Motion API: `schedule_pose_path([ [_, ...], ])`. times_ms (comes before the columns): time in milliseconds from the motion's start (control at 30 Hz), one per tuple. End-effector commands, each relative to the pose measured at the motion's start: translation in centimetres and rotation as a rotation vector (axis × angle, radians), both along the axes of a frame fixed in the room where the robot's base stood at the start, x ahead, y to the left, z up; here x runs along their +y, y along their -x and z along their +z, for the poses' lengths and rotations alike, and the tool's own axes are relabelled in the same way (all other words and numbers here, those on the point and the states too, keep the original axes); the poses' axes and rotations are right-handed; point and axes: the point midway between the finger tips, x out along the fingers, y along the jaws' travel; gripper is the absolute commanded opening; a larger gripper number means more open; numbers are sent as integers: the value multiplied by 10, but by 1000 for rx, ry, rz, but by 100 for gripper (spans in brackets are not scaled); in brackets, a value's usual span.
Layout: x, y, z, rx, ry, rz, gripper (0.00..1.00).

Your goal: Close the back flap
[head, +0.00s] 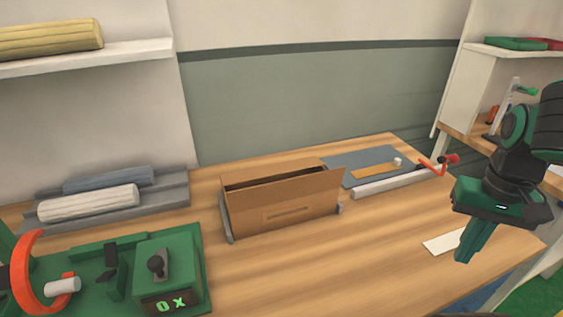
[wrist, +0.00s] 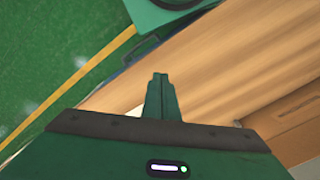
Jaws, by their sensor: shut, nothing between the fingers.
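A cardboard box (head: 290,210) stands on the wooden table, near the middle of the head view. Its top shows a narrow dark opening. The back flap (head: 275,174) shows as a thin upright strip along the far edge of the opening. Part of the box also shows at the lower right of the wrist view (wrist: 292,122). My green gripper (head: 466,256) is to the right of the box, well apart from it, above the table's right part. In the wrist view its fingers (wrist: 159,78) are together and hold nothing.
Grey holders flank the box. A green machine (head: 168,268) with a red ring stands at the front left. Rolls (head: 88,203) lie on a grey tray at the back left. A rail (head: 395,182) with a red handle lies right of the box. The table's front middle is clear.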

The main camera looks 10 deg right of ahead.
Motion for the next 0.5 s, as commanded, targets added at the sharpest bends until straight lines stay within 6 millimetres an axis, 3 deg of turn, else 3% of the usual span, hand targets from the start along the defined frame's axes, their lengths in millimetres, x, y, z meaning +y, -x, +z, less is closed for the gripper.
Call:
schedule_pose_path([
  [267, 1, 7, 7, -20, 6, 12, 0],
  [367, 2, -13, 14, -39, 29, 50, 0],
  [500, 19, -70, 34, -101, 83, 158, 0],
])
